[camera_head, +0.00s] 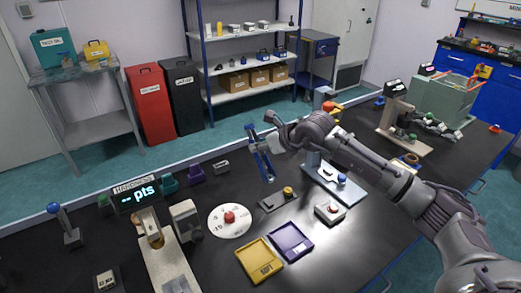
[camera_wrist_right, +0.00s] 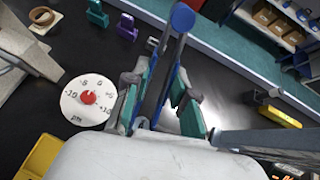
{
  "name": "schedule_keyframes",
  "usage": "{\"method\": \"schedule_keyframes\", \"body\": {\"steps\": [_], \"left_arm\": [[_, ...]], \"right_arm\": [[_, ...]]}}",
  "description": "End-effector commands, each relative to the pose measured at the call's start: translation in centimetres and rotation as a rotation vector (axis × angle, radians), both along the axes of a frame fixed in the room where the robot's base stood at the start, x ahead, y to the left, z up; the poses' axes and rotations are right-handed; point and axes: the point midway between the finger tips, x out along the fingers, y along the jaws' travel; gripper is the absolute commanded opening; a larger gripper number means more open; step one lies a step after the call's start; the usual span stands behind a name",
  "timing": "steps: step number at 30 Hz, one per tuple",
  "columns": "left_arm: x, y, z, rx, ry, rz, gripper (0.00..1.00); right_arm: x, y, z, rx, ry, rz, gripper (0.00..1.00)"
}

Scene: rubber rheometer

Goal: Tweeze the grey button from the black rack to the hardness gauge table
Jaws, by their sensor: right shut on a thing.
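My right gripper (camera_head: 274,138) is shut on blue tweezers (camera_head: 260,156), holding them above the black bench. In the right wrist view the tweezers (camera_wrist_right: 165,75) stand between the teal-padded fingers (camera_wrist_right: 160,105), their round blue end at the top. The hardness gauge, with its lit display (camera_head: 136,194) reading "-- pts", stands at the left of the bench. A small dark plate (camera_head: 274,202) with a yellow knob lies right of the white dial; I cannot tell whether it is the black rack. I cannot make out the grey button. My left gripper is out of view.
A round white dial with a red knob (camera_head: 230,217) lies right of the gauge and also shows in the wrist view (camera_wrist_right: 88,98). Yellow (camera_head: 260,260) and purple (camera_head: 290,242) trays lie in front. A blue-knobbed device (camera_head: 341,181) stands to the right. The front right bench is mostly clear.

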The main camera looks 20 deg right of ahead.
Motion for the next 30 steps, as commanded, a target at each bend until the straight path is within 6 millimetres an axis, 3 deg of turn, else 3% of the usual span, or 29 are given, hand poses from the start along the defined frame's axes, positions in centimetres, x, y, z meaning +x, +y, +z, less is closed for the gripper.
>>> {"method": "schedule_keyframes", "body": {"steps": [1,6,20,26,30], "left_arm": [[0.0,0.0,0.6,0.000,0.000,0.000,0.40],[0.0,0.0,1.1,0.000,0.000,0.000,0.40],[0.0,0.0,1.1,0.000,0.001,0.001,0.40],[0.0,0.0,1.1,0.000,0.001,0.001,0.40],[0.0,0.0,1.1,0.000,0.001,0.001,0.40]], "right_arm": [[0.0,0.0,1.1,0.000,-0.003,0.000,0.00],[0.0,0.0,2.2,-0.001,-0.001,0.000,0.00],[-0.3,0.5,2.1,0.001,0.002,0.015,0.00],[-2.6,3.8,1.0,0.006,0.016,0.109,0.00],[-5.7,6.9,0.2,0.011,0.022,0.216,0.00]]}}
